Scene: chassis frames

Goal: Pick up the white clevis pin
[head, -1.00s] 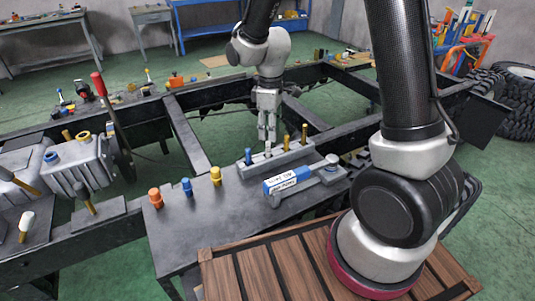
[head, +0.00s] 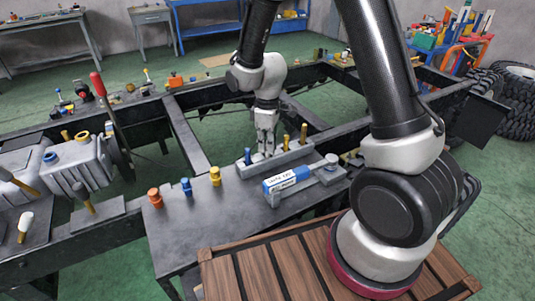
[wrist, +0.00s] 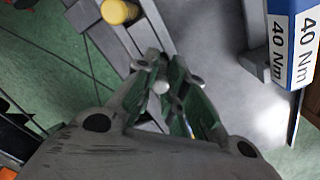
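The white clevis pin (wrist: 161,86) shows in the wrist view as a small round pale head between my two fingers. It stands in the grey rack in the head view, where my fingers hide most of it. My gripper (head: 265,152) is low over the rack, pointing down. In the wrist view my gripper (wrist: 166,72) looks open, with one green-padded finger on each side of the pin head. The head looks nearer the left finger, and contact is not clear.
A blue pin (head: 248,156) stands left of my gripper in the grey rack (head: 250,171); brass pins (head: 303,134) stand to its right. A blue-and-white torque tool (head: 287,180) lies in front. Orange, blue and yellow pins (head: 215,176) stand on the plate at left.

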